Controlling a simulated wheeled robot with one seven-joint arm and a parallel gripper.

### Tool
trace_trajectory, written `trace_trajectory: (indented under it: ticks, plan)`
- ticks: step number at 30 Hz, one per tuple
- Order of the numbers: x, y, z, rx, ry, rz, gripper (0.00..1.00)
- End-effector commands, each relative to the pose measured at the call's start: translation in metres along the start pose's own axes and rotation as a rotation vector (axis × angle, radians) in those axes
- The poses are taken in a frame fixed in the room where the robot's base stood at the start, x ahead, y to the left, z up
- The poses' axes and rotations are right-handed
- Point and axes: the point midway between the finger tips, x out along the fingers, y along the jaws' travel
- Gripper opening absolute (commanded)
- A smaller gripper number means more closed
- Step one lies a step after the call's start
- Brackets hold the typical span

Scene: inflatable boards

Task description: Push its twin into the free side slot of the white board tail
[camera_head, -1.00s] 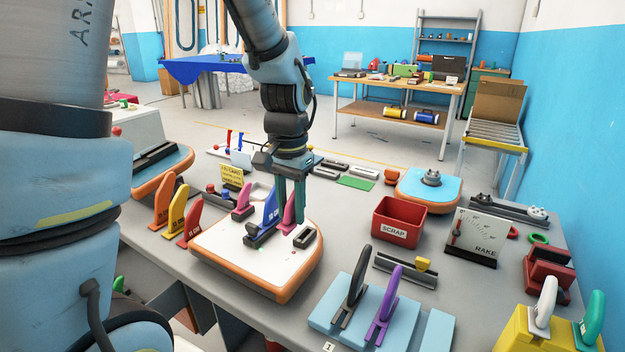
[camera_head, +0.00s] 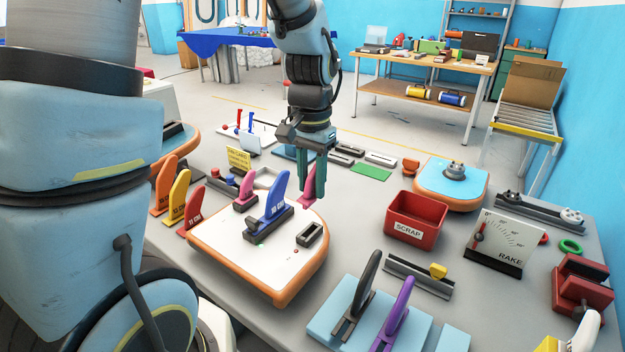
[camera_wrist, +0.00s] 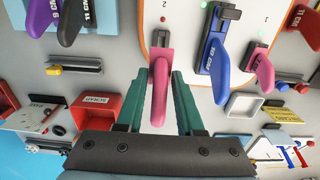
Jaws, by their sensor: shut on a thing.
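The white board tail (camera_head: 225,245) with an orange rim lies on the grey table. A blue fin (camera_head: 275,195) stands in its centre box and a pink fin (camera_head: 246,190) stands in the side slot left of it. The right side slot (camera_head: 310,234) is a dark, empty box; in the wrist view this slot (camera_wrist: 165,28) is by the number 2 and a red light. My gripper (camera_head: 312,180) is shut on a second pink fin (camera_wrist: 159,92), held between the fingers and clear of the slot. The seated pink fin (camera_wrist: 263,80) is at the wrist view's right.
Orange, yellow and red fins (camera_head: 177,197) stand left of the board. A red scrap bin (camera_head: 415,222) stands to its right. Black and purple fins (camera_head: 394,315) stand on a light-blue block in front. A blue board tail (camera_head: 450,182) lies at the back right.

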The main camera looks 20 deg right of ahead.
Motion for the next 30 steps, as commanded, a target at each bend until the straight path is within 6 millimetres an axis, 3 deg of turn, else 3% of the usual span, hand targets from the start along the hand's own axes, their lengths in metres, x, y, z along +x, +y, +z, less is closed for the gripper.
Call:
trace_trajectory:
  ticks: [18,30]
  plan:
    - [0.051,0.0,0.0,0.0,-0.001,0.0,0.0]
    - [0.058,0.0,0.0,0.0,0.0,0.0,0.0]
